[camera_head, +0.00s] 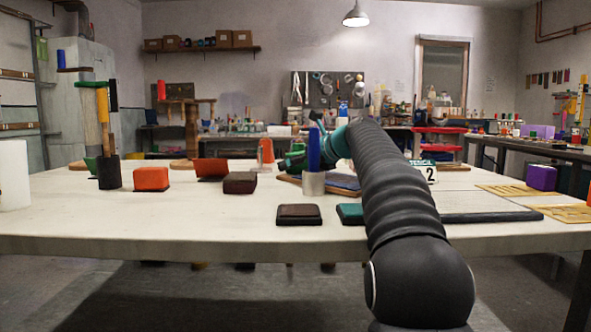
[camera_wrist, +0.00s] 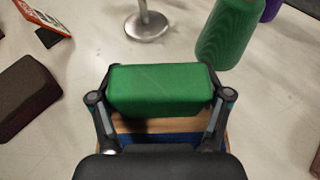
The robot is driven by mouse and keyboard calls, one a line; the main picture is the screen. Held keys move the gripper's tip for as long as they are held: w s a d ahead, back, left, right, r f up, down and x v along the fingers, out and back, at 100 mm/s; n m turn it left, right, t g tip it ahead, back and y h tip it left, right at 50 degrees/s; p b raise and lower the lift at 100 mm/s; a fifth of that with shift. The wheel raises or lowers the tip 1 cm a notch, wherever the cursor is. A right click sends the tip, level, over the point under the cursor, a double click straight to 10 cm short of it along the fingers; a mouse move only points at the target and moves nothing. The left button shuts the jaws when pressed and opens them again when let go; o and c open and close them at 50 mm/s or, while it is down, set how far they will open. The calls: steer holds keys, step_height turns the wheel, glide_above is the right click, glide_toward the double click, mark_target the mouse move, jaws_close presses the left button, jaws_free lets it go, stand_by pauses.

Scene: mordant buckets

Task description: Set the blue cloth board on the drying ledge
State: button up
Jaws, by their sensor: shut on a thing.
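My gripper (camera_wrist: 160,98) is shut on a green block (camera_wrist: 160,88), with one finger at each end of it. In the head view my gripper (camera_head: 294,160) is at the middle of the white table, partly hidden by the blue cylinder. A wooden board with a blue face (camera_head: 345,183) lies there. Its wood (camera_wrist: 165,122) and blue part show just below the green block in the wrist view. I cannot tell whether block and board are joined or touching. I cannot clearly pick out the drying ledge; a long dark bar (camera_head: 490,217) lies at the right.
A blue cylinder in a metal holder (camera_head: 313,182) stands in front of my gripper. A brown block (camera_head: 240,183), a red wedge (camera_head: 210,168) and an orange block (camera_head: 151,179) stand to the left. A green cylinder (camera_wrist: 228,38) is close by.

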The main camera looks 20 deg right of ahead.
steer(key=o, duration=1.3)
steer(key=shift+c, duration=0.2)
steer(key=shift+r, duration=0.1)
